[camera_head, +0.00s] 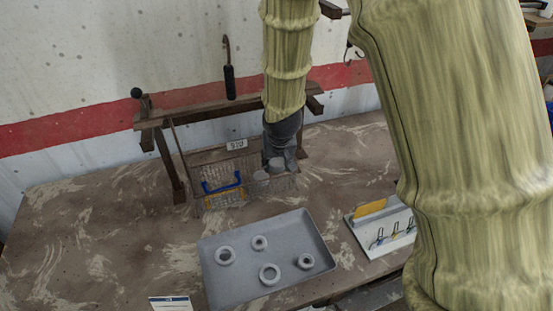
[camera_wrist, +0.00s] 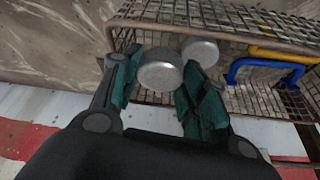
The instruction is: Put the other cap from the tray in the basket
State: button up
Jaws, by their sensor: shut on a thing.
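My gripper (camera_head: 279,150) points down at the right end of the wire basket (camera_head: 197,205). In the wrist view my gripper (camera_wrist: 160,80) is shut on a grey round cap (camera_wrist: 158,77), with a dark green finger on each side of it. The held cap (camera_head: 276,165) shows just under the fingers in the head view; whether it touches the basket floor is hidden. A second grey cap (camera_wrist: 200,52) is in the basket beside it, also visible in the head view (camera_head: 261,176). The grey tray (camera_head: 228,285) in front holds several grey rings, with no solid cap visible on it.
A blue handle (camera_head: 222,187) and a yellow one (camera_wrist: 275,52) are at the basket's other end. A white holder (camera_head: 385,230) is right of the tray. A small card (camera_head: 170,303) lies at the front.

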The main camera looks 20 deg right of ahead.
jog(key=o, duration=1)
jog(key=shift+o, duration=0.2)
jog(key=shift+r, duration=0.1)
jog(key=shift+r, duration=0.75)
jog(key=b+v, duration=0.1)
jog(key=v, duration=1)
jog(key=shift+s+r, duration=0.2)
jog(key=shift+r, duration=0.05)
